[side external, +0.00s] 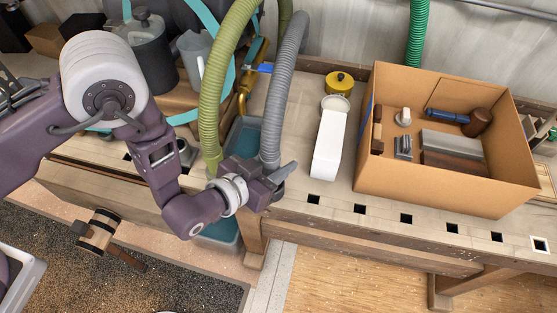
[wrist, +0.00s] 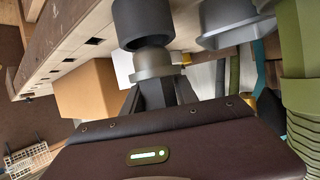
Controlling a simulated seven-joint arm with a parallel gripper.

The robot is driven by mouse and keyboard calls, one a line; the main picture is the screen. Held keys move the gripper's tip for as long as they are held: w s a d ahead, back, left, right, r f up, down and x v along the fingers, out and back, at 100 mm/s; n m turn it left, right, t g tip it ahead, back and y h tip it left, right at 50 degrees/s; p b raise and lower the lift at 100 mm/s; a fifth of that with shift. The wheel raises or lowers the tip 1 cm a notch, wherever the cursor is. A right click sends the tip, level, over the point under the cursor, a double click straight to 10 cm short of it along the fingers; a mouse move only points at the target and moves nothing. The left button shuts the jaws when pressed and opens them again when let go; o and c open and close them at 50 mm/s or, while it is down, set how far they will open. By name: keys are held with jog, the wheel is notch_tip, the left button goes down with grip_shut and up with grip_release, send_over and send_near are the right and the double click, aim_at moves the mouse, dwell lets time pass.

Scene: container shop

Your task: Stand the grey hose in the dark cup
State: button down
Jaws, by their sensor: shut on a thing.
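The grey ribbed hose (side external: 284,90) arches down from the top of the side view to my gripper (side external: 274,180). My gripper is shut on the hose near its lower end. In the wrist view, a grey collar (wrist: 152,64) sits at the fingertips of my gripper (wrist: 160,92). A wider dark cylinder (wrist: 143,22) is in line with that collar. I cannot tell whether it is the dark cup or the hose's own end piece. My gripper hides the hose's lower end in the side view, and I cannot make out the cup there.
A green ribbed hose (side external: 213,90) hangs close to the left. A bin with teal inside (side external: 243,137) lies behind my gripper. A white container (side external: 329,145), a yellow tin (side external: 340,83) and a cardboard box (side external: 450,190) stand to the right on the bench.

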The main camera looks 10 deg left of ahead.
jog(key=shift+f, duration=0.1)
jog(key=shift+f, duration=0.65)
jog(key=shift+f, duration=0.25)
dwell(0.7)
jog(key=shift+f, duration=0.35)
jog(key=c, duration=0.9)
grip_release()
